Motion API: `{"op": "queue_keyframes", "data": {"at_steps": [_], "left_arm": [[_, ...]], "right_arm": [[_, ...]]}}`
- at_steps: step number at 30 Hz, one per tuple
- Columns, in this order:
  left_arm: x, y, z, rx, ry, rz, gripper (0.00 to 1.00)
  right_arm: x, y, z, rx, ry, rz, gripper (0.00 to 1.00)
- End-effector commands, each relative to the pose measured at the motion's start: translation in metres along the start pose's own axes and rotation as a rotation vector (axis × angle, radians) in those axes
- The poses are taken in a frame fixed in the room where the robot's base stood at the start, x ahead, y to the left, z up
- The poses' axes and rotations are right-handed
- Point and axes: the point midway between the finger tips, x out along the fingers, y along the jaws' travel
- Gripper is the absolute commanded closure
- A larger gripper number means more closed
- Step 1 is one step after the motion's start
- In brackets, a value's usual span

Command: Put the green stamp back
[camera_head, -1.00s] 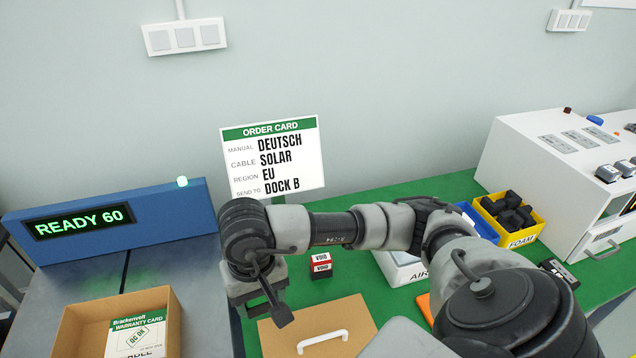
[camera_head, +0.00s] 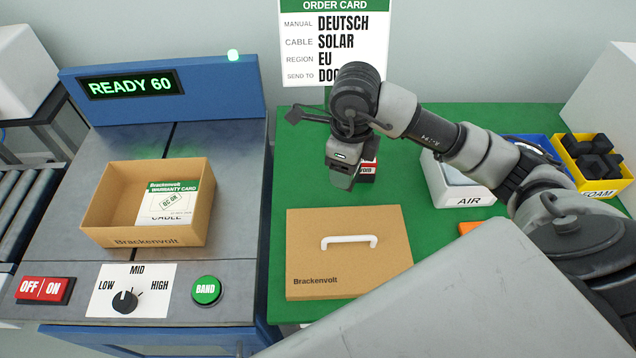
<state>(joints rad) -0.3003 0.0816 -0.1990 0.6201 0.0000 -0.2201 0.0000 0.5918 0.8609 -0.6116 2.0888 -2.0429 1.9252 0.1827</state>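My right gripper (camera_head: 343,172) hangs over the green mat, left of and partly in front of a red and white block marked VOID (camera_head: 369,168). Its fingertips are too small and turned away to show whether they are open or shut. A small green and white patch shows on its dark lower body; I cannot tell whether this is a marking or part of a held thing. I cannot make out a separate green stamp. My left gripper is not in view.
An open carton (camera_head: 100,208) with a warranty card (camera_head: 170,203) stands on the grey bench. An AIR bin (camera_head: 470,196) and yellow FOAM bin (camera_head: 606,185) stand right.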

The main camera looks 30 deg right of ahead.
Motion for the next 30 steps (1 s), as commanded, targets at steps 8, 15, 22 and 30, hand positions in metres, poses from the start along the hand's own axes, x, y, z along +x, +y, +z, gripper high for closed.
{"op": "queue_keyframes", "data": {"at_steps": [8,15,22,30], "left_arm": [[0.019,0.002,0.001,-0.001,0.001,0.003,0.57],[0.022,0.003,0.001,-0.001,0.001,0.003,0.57],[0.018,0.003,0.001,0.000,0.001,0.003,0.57],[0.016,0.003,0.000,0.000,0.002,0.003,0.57]], "right_arm": [[0.017,-0.017,-0.008,0.527,0.004,0.001,0.56],[0.021,-0.024,-0.007,0.711,0.006,0.003,0.56],[0.046,-0.040,0.032,0.724,0.007,0.006,0.56],[0.080,-0.064,0.083,0.722,0.005,0.003,0.56]]}}
